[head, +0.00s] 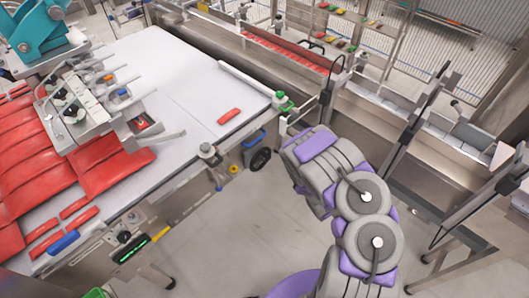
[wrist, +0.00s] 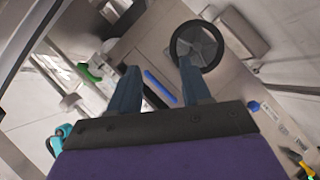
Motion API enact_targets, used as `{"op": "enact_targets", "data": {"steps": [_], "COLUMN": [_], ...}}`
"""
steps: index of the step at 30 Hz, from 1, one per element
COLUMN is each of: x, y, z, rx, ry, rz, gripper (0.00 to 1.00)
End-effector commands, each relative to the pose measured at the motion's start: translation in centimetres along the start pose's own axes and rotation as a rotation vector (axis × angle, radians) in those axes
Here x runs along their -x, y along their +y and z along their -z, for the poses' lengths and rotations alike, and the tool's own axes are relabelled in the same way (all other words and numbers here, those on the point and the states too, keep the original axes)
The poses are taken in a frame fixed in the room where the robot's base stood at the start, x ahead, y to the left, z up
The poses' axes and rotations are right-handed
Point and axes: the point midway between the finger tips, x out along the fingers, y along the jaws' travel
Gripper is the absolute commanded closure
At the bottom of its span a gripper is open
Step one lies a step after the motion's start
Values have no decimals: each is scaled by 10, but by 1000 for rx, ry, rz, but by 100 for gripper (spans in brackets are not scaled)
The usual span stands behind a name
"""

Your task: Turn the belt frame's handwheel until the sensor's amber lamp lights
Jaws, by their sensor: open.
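The black handwheel (head: 261,159) is on the near side of the belt frame (head: 228,172), below the white belt. In the wrist view the handwheel (wrist: 200,42) is a dark ring with a grey spoked middle. My gripper (wrist: 159,64) is open, with nothing between its fingers. Its right fingertip overlaps the wheel's lower left rim in the picture; I cannot tell whether they touch. The left finger is well left of the wheel. I cannot make out for certain the sensor or a lit amber lamp.
A green-topped fitting (head: 283,101) is at the belt's corner. Red packs (head: 115,170) lie on the belt. The floor in front is clear.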

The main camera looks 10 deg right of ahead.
Motion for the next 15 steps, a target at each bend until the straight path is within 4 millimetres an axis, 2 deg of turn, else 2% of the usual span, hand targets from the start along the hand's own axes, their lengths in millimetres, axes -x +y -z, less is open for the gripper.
{"op": "enact_targets", "data": {"steps": [1, 6, 11, 15], "x": [0, 3, 3, -7], "y": [-18, -44, -50, -49], "z": [6, 28, 36, 39], "rx": [-5, -13, -17, -17], "ry": [46, 169, 210, 215], "rz": [-3, -41, -60, -65], "gripper": [52, 52, 52, 52]}}
